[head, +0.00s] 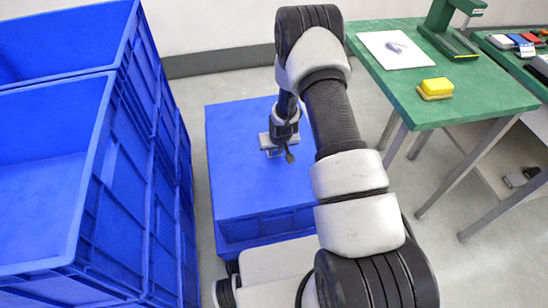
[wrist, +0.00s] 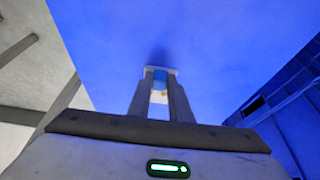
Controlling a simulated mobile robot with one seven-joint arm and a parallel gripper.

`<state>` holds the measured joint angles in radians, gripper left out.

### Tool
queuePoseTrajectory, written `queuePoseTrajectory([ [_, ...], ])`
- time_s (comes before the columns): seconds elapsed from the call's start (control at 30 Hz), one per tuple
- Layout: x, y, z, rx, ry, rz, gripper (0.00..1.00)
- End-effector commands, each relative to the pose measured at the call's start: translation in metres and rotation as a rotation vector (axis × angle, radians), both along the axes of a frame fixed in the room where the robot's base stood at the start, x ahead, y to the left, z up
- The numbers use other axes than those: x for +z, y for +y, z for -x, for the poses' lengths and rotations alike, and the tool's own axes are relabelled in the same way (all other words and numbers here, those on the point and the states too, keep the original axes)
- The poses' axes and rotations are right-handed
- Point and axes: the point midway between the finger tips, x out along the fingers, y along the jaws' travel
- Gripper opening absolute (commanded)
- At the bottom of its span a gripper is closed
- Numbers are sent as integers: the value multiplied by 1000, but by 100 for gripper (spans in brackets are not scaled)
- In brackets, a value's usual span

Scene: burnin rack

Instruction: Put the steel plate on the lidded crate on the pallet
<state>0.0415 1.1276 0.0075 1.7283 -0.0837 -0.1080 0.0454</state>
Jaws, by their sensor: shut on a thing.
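My gripper (head: 273,153) points down over the far right part of the lid. In the wrist view my gripper (wrist: 160,78) is shut on a small bluish-grey piece, the steel plate (wrist: 160,75), held between the fingertips. The plate is mostly hidden by the fingers. The lid fills the view beyond it; whether the plate touches the lid cannot be told.
Tall stacked blue open crates (head: 95,190) stand close on the left. A green table (head: 470,100) on the right holds a white sheet (head: 395,50), a yellow block (head: 436,88) and a green stand (head: 447,35). A strip of floor is free between the lidded crate and the table.

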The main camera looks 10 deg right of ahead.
Motion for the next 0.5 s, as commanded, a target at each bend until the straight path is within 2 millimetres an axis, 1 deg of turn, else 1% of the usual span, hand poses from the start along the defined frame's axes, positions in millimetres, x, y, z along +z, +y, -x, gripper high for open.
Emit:
queuePoseTrajectory([
  [0.13, -13, 0, 0, 0, 1, 0, 0],
  [0.3, -38, 0, 0, 1, 0, 0, 0],
  [0.37, -40, 0, 0, 0, 0, 0, 0],
  [0.5, -39, 0, 0, 0, -1, 0, 0],
])
